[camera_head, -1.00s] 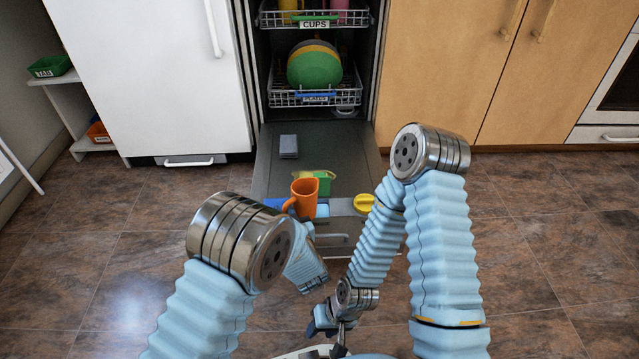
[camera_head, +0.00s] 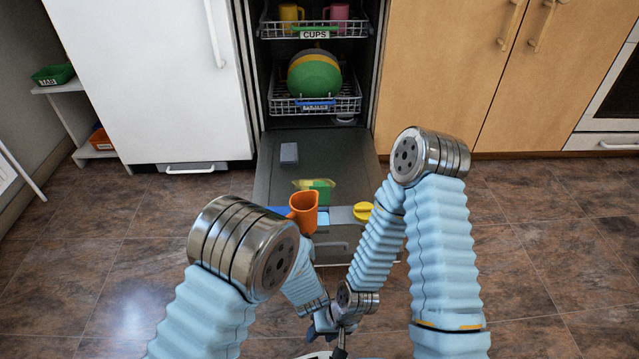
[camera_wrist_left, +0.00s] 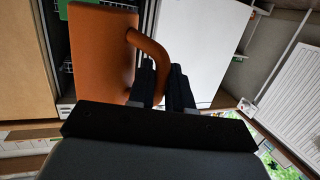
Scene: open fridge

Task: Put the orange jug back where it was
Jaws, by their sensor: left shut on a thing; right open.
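The orange jug (camera_head: 304,213) shows in the head view in front of the open appliance door, overlapping its front edge in the picture. It leans slightly, with its handle on the left. In the left wrist view the jug (camera_wrist_left: 100,50) fills the upper left, and my left gripper (camera_wrist_left: 166,72) is shut on its handle. The left fingers are hidden in the head view behind my left arm. My right gripper (camera_head: 340,338) is at the bottom centre of the head view, open and apart from the jug.
The open door (camera_head: 330,150) carries a grey block (camera_head: 289,154), a green and yellow sponge-like item (camera_head: 318,187) and a yellow round knob or cap (camera_head: 363,211). Above, the upper rack (camera_head: 315,28), labelled CUPS, holds a yellow and a pink cup. The lower rack (camera_head: 315,105) holds plates or bowls.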

